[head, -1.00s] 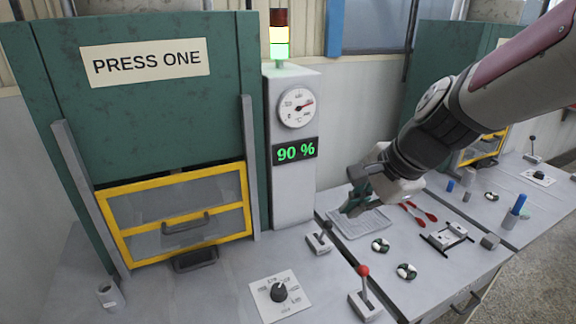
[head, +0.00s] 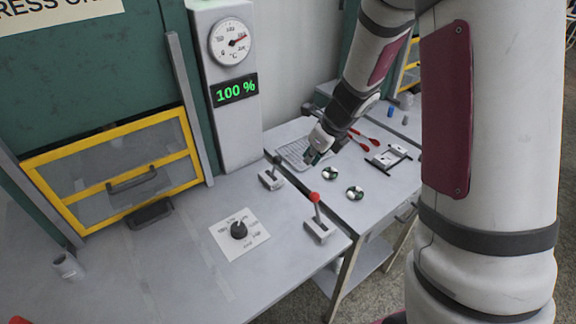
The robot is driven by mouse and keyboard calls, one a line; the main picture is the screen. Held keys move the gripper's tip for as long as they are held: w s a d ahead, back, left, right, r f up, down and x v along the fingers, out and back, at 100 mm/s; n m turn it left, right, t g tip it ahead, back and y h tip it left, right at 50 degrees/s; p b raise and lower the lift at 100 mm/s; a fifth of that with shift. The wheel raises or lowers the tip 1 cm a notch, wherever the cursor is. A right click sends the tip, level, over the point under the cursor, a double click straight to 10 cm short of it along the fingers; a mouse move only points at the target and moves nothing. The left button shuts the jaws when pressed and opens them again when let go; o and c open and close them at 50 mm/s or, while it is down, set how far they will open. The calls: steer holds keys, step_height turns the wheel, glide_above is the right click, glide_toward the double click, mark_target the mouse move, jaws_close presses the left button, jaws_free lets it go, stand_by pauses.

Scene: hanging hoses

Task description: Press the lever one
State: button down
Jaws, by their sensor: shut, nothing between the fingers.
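The machine signed "PRESS ONE" (head: 58,12) stands at the left, its sign cut off by the frame. A lever with a red knob (head: 314,198) stands on a grey base near the bench's right front corner. A second, smaller dark-tipped lever (head: 272,177) stands farther back, beside the column. My gripper (head: 311,158) is shut and empty. It appears beyond both levers, in front of a grey tray on the neighbouring bench, and touches neither lever.
A column carries a gauge (head: 230,42) and a display (head: 234,90) reading 100 %. A dial plate (head: 240,233) sits on the bench. The yellow-framed guard (head: 117,170) has a handle. Round parts (head: 355,193), red-handled tools (head: 362,138) and a bracket (head: 389,156) lie on the neighbouring bench.

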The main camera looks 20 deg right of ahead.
steer(key=w+a+f, duration=0.3)
steer(key=w+f, duration=0.4)
steer(key=f, duration=0.1)
steer(key=shift+a+f, duration=0.15)
steer(key=shift+a, duration=0.2)
stand_by(0.4)
steer(key=shift+w, duration=0.25)
